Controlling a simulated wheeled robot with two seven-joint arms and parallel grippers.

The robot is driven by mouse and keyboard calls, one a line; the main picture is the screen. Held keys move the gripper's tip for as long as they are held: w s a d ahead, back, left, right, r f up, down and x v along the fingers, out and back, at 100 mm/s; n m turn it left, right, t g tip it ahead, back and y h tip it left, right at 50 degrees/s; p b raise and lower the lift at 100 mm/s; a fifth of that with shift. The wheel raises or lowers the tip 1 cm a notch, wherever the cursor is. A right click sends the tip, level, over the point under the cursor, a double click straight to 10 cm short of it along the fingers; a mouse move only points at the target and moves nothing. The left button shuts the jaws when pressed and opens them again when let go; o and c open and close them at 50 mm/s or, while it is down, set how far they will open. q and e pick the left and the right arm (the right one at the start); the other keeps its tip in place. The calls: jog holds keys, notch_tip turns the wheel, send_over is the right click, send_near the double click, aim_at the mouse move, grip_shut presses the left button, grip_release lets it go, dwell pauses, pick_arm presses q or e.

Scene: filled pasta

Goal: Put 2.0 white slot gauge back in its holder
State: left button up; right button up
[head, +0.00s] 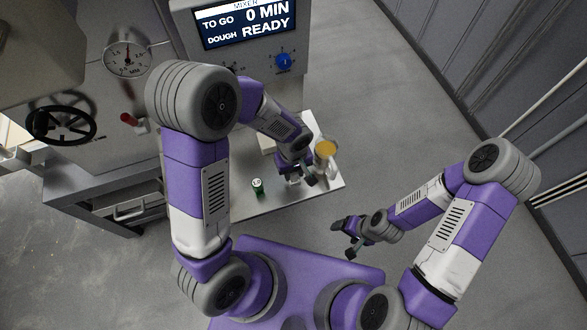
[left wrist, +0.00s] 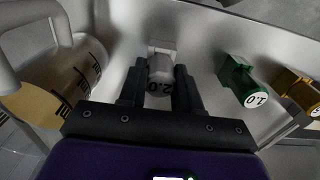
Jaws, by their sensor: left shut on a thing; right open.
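The white 2.0 slot gauge (left wrist: 160,68) is between the fingers of my left gripper (left wrist: 160,75) in the left wrist view. My right gripper (head: 346,236) is open and empty, off the table's right side.
A clear jug with markings (left wrist: 75,80) stands close left of my left gripper; in the head view the jug (head: 326,160) is at the table's right edge. A yellow gauge (left wrist: 296,88) is right of the green one. The mixer screen (head: 243,22) reads READY.

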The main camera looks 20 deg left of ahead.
pick_arm(q)
jog(key=shift+f, duration=0.15)
dwell(0.7)
jog(key=o, duration=1.2)
jog(key=shift+c, duration=0.2)
jog(key=shift+o, duration=0.4)
jog(key=shift+o, duration=0.7)
jog(key=shift+r+p, duration=2.6)
jog(key=shift+r, duration=1)
